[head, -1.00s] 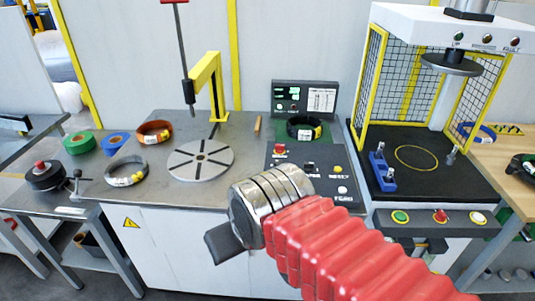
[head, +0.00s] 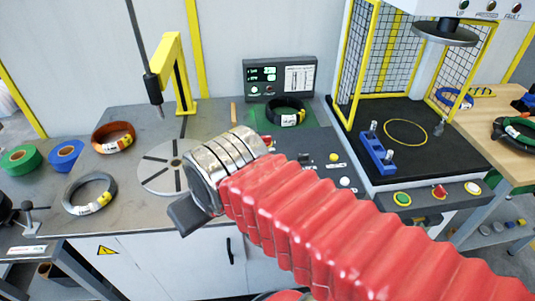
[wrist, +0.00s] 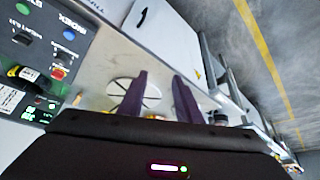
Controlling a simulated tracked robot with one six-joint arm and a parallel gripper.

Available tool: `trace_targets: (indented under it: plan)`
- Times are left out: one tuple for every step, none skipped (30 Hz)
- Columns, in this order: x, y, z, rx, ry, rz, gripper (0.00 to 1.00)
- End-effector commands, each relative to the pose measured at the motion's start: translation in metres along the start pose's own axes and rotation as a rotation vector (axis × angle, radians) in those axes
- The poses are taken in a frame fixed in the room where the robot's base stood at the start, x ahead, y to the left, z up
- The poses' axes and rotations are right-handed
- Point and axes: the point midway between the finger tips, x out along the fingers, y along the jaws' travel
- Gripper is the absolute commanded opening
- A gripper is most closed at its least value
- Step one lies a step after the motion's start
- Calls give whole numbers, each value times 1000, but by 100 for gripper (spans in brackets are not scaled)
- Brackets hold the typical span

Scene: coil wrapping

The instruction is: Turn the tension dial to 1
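The control panel (head: 325,184) lies flat on the bench, partly hidden behind my red-sleeved arm. It also shows at the upper left of the wrist view (wrist: 42,52), with green, blue and red buttons. A small dark knob (head: 304,158) on the panel may be the tension dial; its label and setting are too small to read. My gripper (head: 188,213) hangs over the front of the bench, left of the panel and apart from it. In the wrist view its two dark fingers (wrist: 160,76) stand apart with nothing between them.
A display box (head: 280,77) stands behind the panel, with a dark coil (head: 286,112) before it. A round slotted turntable (head: 155,178) and yellow post (head: 185,75) are to the left, with orange (head: 113,137) and grey (head: 90,194) coils. A caged press (head: 405,150) stands right.

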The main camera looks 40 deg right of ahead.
Motion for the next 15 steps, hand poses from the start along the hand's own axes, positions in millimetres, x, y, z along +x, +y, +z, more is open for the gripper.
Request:
trace_targets:
  plan:
    - [0,0,0,0,0,0,31]
    - [0,0,0,0,0,0,31]
    - [0,0,0,0,0,0,31]
    - [0,0,0,0,0,0,31]
    - [0,0,0,0,0,0,31]
    - [0,0,0,0,0,0,31]
    - [0,0,0,0,0,0,31]
    - [0,0,0,0,0,0,33]
    - [0,0,0,2,0,0,36]
    - [0,0,0,6,-1,0,38]
    - [0,1,-1,13,-3,0,40]
    - [0,2,-1,28,-6,-1,43]
    - [1,3,-2,43,-10,-2,45]
    - [2,4,-3,63,-15,-3,46]
    - [3,6,-4,98,-23,-4,46]
